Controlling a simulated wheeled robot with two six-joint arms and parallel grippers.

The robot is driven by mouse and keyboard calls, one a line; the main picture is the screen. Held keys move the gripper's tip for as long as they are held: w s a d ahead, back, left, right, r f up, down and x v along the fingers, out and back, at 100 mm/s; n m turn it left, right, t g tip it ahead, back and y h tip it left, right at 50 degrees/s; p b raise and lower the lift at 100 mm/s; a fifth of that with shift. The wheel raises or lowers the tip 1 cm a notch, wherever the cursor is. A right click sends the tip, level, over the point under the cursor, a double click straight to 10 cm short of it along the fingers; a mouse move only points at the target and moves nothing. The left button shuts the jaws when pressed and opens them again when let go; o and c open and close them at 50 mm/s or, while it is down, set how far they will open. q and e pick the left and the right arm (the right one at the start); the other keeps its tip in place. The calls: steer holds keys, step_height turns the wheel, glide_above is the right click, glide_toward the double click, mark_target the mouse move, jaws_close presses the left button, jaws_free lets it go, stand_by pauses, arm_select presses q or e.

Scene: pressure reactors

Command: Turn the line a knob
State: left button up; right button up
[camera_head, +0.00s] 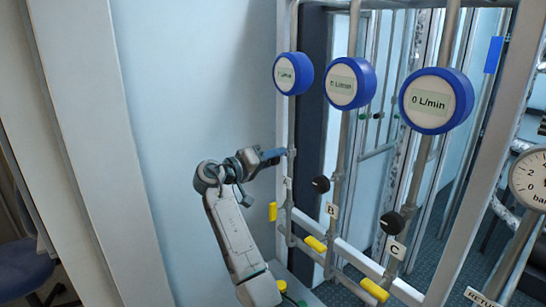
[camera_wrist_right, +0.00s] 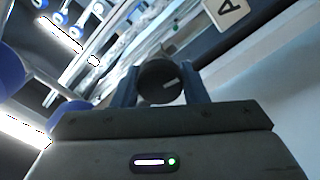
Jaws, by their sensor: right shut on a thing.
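The line A knob (camera_wrist_right: 160,82) is a round black knob with a white mark on its face, in the right wrist view. My right gripper (camera_wrist_right: 160,92) is shut on it, with one blue finger on each side. In the head view my right gripper (camera_head: 283,153) reaches the line A pipe just above the A label (camera_head: 288,183), and it hides the knob there. The A label also shows in the right wrist view (camera_wrist_right: 231,8). My left gripper is not in view.
Black knobs for line B (camera_head: 320,184) and line C (camera_head: 392,223) sit to the right. Blue flow meters (camera_head: 293,73) hang above. Yellow valve handles (camera_head: 272,212) are below. A pressure gauge (camera_head: 529,178) is at the right edge. A pale wall panel (camera_head: 190,100) stands left of the pipes.

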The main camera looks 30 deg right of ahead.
steer(key=n, duration=0.1)
steer(key=n+p, duration=0.1)
steer(key=shift+r+n, duration=0.2)
steer(key=shift+n, duration=0.1)
steer(key=shift+f+n+p, duration=0.1)
steer(key=shift+n+p, duration=0.6)
steer(key=shift+n, duration=0.5)
steer(key=o, duration=1)
steer(key=shift+c, duration=0.2)
steer(key=shift+w+f, duration=0.1)
